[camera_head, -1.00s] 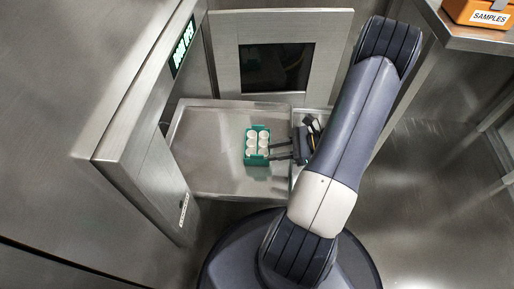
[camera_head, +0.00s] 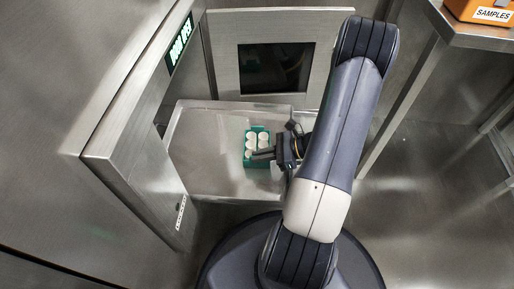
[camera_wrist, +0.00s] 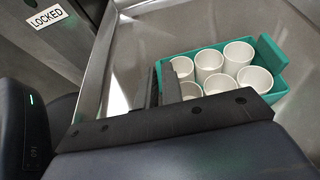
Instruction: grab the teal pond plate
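The teal plate (camera_head: 249,161) is a small teal rack holding several white round cups. It sits on a shiny metal tray. In the wrist view the teal plate (camera_wrist: 276,55) fills the right side, with a raised teal tab at its right end. My gripper (camera_head: 262,153) reaches in from the right, its fingers over the plate's near part. In the wrist view my gripper's dark fingers (camera_wrist: 161,86) stand close together at the plate's left wall, with a little teal showing between them. Their tips are partly hidden, and I cannot tell whether they touch the wall.
The metal tray (camera_head: 205,150) is clear left of the plate. A metal cabinet (camera_head: 130,140) with a green-lit display stands at left, a panel with a dark window (camera_head: 275,68) behind. An orange SAMPLES box (camera_head: 485,10) is on a shelf at upper right.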

